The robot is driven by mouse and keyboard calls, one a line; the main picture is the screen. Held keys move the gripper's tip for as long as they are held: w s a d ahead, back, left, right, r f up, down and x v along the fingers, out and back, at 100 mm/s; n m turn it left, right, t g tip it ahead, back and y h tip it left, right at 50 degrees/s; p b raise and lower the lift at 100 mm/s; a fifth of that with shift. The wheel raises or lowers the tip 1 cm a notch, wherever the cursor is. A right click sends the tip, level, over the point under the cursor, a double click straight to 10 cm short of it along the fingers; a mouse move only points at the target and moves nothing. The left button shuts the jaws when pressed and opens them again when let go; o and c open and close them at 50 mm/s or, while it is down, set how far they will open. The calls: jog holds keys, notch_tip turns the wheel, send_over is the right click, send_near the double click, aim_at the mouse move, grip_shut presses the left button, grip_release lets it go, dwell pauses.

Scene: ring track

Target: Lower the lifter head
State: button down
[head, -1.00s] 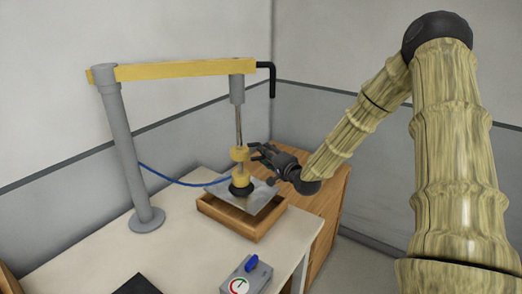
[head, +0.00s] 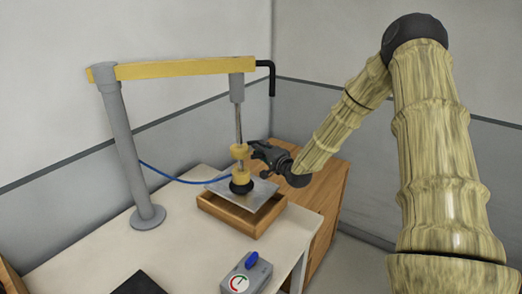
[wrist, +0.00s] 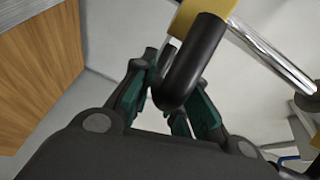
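The lifter head (head: 241,177) is yellow with a black suction cup, on a steel rod under the yellow boom (head: 185,68). Its cup sits on a grey metal plate (head: 262,194), which lies slightly tilted at the wooden tray (head: 228,216). My gripper (head: 258,152) is at the right side of the head's upper yellow part. In the wrist view, the black handle (wrist: 192,62) of the head lies between my green-padded fingers (wrist: 172,105). They look closed on it, though the handle hides their tips.
A control box (head: 246,274) with a blue lever and a dial stands at the table's front. A grey post (head: 125,150) carries the boom, and a blue hose (head: 170,180) runs to the head. A wooden cabinet (head: 318,190) stands at the right. A dark flat item (head: 140,285) lies front left.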

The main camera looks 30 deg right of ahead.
jog(key=shift+f, duration=0.1)
notch_tip(320, 180, down, 10)
jog(key=b, duration=0.7)
jog(key=shift+r, duration=0.25)
jog(key=c, duration=1.4)
grip_release()
jog(key=shift+r, duration=0.1)
jog(key=s, duration=1.2)
jog(key=shift+r, duration=0.4)
